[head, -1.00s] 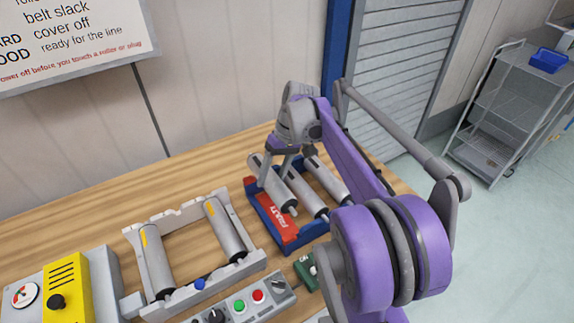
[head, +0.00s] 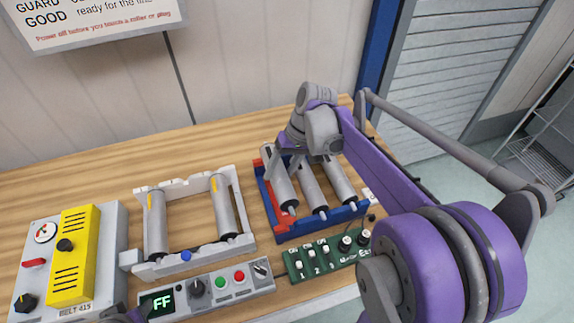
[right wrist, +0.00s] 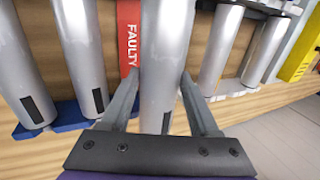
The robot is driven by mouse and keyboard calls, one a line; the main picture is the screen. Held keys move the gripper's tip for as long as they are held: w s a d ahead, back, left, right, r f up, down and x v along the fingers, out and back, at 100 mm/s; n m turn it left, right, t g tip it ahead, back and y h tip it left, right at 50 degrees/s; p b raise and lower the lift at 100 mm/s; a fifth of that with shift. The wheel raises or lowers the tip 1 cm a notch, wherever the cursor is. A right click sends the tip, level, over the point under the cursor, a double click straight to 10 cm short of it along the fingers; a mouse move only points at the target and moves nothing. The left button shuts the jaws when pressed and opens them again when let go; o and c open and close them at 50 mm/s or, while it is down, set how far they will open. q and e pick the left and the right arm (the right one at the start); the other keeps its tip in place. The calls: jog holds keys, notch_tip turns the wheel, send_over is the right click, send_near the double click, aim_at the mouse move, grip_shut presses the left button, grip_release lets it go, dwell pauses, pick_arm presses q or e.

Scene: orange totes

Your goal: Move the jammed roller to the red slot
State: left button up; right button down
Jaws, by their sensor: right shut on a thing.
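My right gripper (head: 281,165) is shut on a grey roller (head: 282,187) at the left side of the blue tray (head: 335,215). The roller is over the red slot (head: 285,221), roughly lined up with it; I cannot tell whether it rests on the bottom. In the right wrist view my fingers (right wrist: 160,105) close on both sides of the held roller (right wrist: 165,50). The red slot's strip marked FAULTY (right wrist: 130,35) shows beside it. Two more rollers, a middle one (head: 311,187) and a right one (head: 340,182), lie in the tray. My left gripper is out of view.
A pale roller frame (head: 195,255) holds two yellow-marked rollers with an open gap between them. A control box (head: 215,290) with a lit display, a green switch panel (head: 325,260) and a yellow-covered unit (head: 75,255) stand along the front. The wooden table behind is clear.

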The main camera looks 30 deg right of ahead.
aim_at(151, 321)
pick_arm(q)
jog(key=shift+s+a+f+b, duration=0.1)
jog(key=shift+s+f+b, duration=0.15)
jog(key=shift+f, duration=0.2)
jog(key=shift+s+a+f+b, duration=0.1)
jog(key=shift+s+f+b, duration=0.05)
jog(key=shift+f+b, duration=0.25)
pick_arm(e)
jog(key=shift+a+f, duration=0.15)
jog(key=shift+f, duration=1)
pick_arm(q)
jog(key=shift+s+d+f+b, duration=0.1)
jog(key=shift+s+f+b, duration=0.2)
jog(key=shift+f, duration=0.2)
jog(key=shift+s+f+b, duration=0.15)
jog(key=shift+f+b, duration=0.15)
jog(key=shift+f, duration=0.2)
pick_arm(e)
jog(key=shift+f, duration=1.35)
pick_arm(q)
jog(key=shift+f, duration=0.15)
pick_arm(e)
jog(key=shift+f, duration=0.2)
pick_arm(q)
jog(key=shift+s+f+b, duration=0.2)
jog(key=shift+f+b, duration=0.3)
pick_arm(e)
jog(key=shift+f, duration=0.6)
